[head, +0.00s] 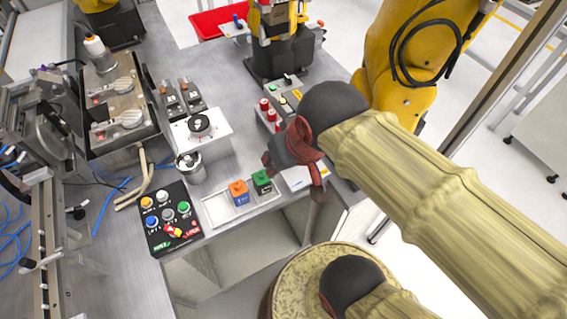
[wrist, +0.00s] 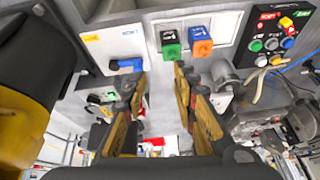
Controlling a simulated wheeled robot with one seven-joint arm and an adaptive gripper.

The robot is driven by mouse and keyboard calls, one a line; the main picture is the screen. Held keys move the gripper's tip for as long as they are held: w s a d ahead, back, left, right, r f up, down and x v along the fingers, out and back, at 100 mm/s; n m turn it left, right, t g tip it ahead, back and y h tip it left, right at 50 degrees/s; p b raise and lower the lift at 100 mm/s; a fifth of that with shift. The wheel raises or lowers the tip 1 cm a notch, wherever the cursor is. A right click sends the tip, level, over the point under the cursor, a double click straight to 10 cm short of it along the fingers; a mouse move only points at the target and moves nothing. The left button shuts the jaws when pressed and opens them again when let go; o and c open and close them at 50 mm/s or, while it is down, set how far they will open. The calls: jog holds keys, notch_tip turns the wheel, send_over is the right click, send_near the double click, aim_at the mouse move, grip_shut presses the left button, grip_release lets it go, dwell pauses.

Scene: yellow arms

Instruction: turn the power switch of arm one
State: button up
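A blue switch handle (wrist: 126,65) sits on a white panel (wrist: 112,40) with a small yellow-marked label in the wrist view, left of my fingers. In the head view the matching white panel (head: 293,177) is partly hidden by my gripper, and the blue handle is not visible. I cannot read whether it belongs to arm one. My gripper (wrist: 160,74) is open and empty, with its two fingers apart and clear of the blue handle. In the head view my gripper (head: 293,172) hangs over the bench's right front edge.
Yellow robot arms (head: 400,50) stand behind. Machinery crowds the bench's left side.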

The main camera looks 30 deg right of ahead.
jog(key=shift+s+d+n, duration=0.1)
jog(key=shift+s+n, duration=0.55)
jog(key=shift+n, duration=0.25)
jog(key=shift+c, duration=0.3)
